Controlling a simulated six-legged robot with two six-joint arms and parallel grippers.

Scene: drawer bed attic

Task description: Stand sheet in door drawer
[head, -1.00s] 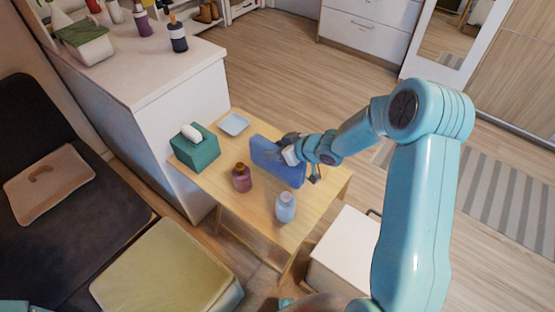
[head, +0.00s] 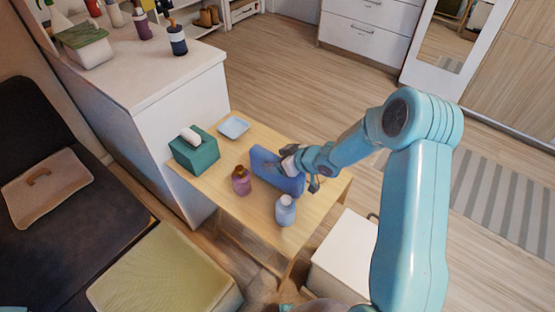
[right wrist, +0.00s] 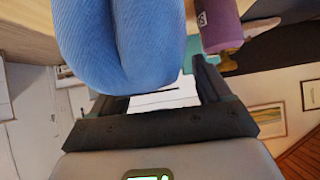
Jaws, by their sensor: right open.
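The folded blue sheet (head: 268,172) stands on edge on the small wooden table, leaning slightly. In the right wrist view the sheet (right wrist: 120,40) fills the upper left, close in front of the fingers. My right gripper (head: 287,160) is at the sheet's back upper side in the head view. Its jaws (right wrist: 155,88) are open, with a gap showing between the fingers; whether a finger touches the sheet I cannot tell. A closed white drawer unit (head: 365,38) stands at the back; I cannot tell whether it is the door drawer. My left gripper is not in view.
The wooden table (head: 215,187) also holds a purple bottle (head: 241,181), a pale blue bottle (head: 285,211), a teal tissue box (head: 195,152) and a small blue dish (head: 233,127). A white box (head: 343,255) stands at right front.

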